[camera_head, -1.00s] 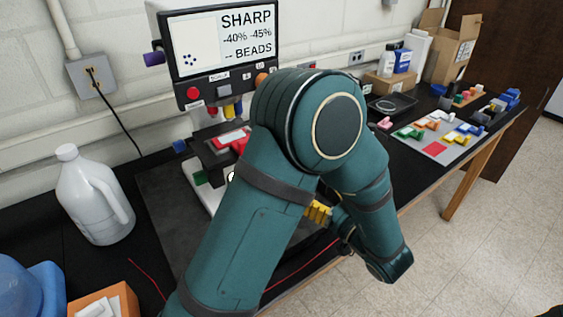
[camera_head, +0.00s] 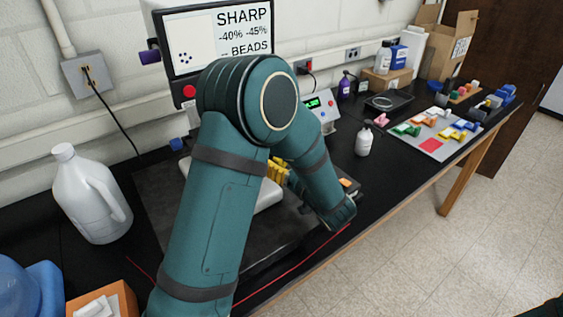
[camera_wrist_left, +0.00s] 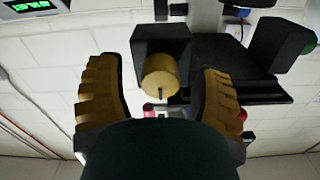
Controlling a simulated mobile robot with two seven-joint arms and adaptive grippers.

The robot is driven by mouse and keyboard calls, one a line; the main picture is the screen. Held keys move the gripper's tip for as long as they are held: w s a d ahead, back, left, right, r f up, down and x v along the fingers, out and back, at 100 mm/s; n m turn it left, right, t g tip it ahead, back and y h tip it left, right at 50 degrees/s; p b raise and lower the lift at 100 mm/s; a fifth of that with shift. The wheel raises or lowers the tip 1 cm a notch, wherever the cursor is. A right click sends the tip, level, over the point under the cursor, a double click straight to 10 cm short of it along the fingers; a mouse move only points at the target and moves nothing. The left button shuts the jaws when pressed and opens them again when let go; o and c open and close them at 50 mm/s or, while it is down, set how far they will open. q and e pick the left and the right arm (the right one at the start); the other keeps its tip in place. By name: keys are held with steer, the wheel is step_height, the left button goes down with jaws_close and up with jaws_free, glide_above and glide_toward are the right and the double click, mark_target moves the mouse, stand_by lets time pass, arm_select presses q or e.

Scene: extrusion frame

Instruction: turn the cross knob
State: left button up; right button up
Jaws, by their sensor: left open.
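My left gripper (camera_wrist_left: 158,92) is open, with a ribbed yellow finger on each side in the left wrist view. A dull-yellow round knob (camera_wrist_left: 160,72) with a small pin at its centre shows between the fingers, in front of a dark block. I cannot tell whether the fingers touch it, and no cross shape is clear on it. In the head view, my left arm hides most of the machine, and only the yellow fingers (camera_head: 278,170) show beside it. A purple knob (camera_head: 149,56) and a blue knob (camera_head: 177,144) show at the machine's left side.
The machine's screen (camera_head: 215,40) stands at the back, with a red button (camera_head: 189,91) below it. A white jug (camera_head: 90,195) stands left. A small white bottle (camera_head: 364,142) and a device with a green display (camera_head: 313,103) stand right of my arm. A parts tray (camera_head: 432,146) lies farther right.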

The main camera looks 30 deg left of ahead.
arm_select(q)
steer(key=shift+o, duration=0.2)
jaws_close()
arm_select(e)
steer(key=shift+f, duration=0.1)
arm_select(q)
steer(key=n+b, duration=0.3)
steer(key=shift+f, duration=0.15)
steer(key=n+b, duration=0.4)
steer(key=n, duration=0.1)
steer(key=shift+n+b, duration=1)
steer(key=shift+b, duration=0.1)
arm_select(e)
step_height(320, 180, down, 9)
steer(key=s, duration=0.2)
steer(key=shift+a+g, duration=0.15)
steer(key=shift+g, duration=0.15)
arm_select(q)
steer(key=shift+r, duration=0.2)
arm_select(e)
steer(key=shift+w, duration=0.1)
